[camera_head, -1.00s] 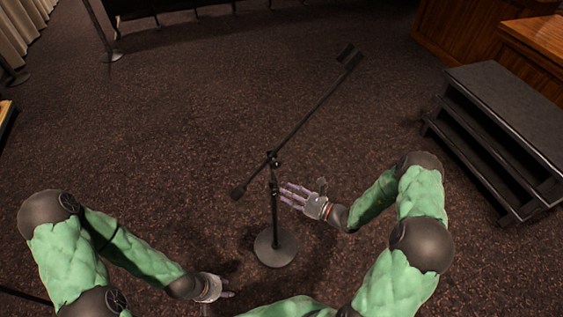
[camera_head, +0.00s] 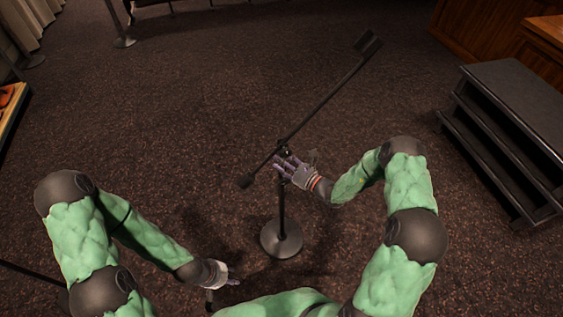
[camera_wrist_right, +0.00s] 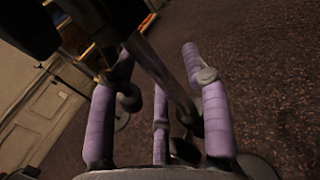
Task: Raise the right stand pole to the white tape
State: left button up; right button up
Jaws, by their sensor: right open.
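The microphone stand has a round base (camera_head: 281,240), an upright pole (camera_head: 281,205) and a long tilted boom (camera_head: 325,100) with a dark block at its upper end. My right gripper (camera_head: 284,165) is open at the upper pole, just below the boom joint (camera_head: 284,150). In the right wrist view, the pole (camera_wrist_right: 172,88) runs between the spread purple fingers, which are not closed around it. I cannot make out the white tape; fingers cover part of the upper pole. My left gripper (camera_head: 230,274) hangs low, left of the base, apart from the stand; its opening is unclear.
Dark steps (camera_head: 515,130) stand at the right, beside wooden furniture (camera_head: 470,35). A table edge (camera_head: 12,110) shows at the far left and another stand's base (camera_head: 124,43) at the upper left. The carpet around the stand is clear.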

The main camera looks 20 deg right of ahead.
aim_at(282, 143)
jog(key=shift+a, duration=0.1)
grip_shut()
jog(key=r+p, duration=0.4)
jog(key=r, duration=0.2)
jog(key=r+p, duration=0.5)
jog(key=r, duration=0.1)
jog(key=shift+w+r, duration=0.2)
jog(key=shift+r, duration=0.1)
grip_release()
jog(key=shift+s+f, duration=0.1)
jog(key=shift+f, duration=0.1)
